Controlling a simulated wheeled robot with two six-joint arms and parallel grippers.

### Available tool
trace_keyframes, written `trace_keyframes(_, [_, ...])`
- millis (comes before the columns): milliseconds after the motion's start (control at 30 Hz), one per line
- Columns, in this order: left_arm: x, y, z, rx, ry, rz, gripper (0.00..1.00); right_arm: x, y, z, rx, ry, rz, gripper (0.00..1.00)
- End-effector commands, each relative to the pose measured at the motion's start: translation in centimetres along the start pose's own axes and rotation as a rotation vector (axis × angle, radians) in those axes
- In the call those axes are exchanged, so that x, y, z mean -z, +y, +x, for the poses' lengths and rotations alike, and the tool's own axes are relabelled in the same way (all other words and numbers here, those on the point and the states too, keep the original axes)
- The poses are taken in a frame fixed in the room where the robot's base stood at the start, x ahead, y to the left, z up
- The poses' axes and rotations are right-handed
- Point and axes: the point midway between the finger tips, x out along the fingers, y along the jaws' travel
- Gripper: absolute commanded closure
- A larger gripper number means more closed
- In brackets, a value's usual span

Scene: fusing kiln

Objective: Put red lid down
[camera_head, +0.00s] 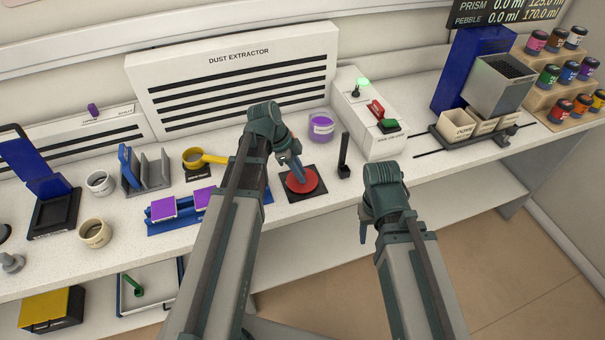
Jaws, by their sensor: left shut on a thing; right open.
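The red lid (310,182) is a round red disc lying over a black square pad (289,195) on the white bench. My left gripper (297,172) points down at the lid's middle and is shut on it. The gripper hides part of the lid, and I cannot tell whether the lid touches the pad. My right gripper (363,234) is open and empty, in front of the bench edge to the right of the lid.
A black upright post (344,158) stands close right of the pad. A blue tray (168,225) with purple squares lies to the left. A white box (368,115) with buttons stands behind right. The front bench right of the pad is clear.

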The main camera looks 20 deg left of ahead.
Motion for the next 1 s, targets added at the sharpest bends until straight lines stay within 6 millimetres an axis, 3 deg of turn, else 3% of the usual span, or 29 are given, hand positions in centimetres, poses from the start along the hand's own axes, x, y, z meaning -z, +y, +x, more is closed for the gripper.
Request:
trace_keyframes(133, [-0.1,0.0,0.4,0.000,0.000,0.000,1.00,0.0,0.0,0.4,0.000,0.000,0.000,0.50])
trace_keyframes(167, [-0.1,0.0,0.4,0.000,0.000,0.000,0.75,0.0,0.0,0.4,0.000,0.000,0.000,0.50])
trace_keyframes(333, [-0.1,0.0,0.3,0.000,0.000,0.000,0.47,0.0,0.0,0.3,0.000,0.000,0.000,0.50])
trace_keyframes(767, [0.1,0.0,-0.1,0.000,0.000,0.000,0.47,0.0,0.0,-0.2,0.000,0.000,0.000,0.50])
trace_keyframes(1000, [0.2,0.0,-2.4,0.000,0.000,0.000,0.47,-0.1,0.2,-2.3,0.000,0.000,0.000,0.50])
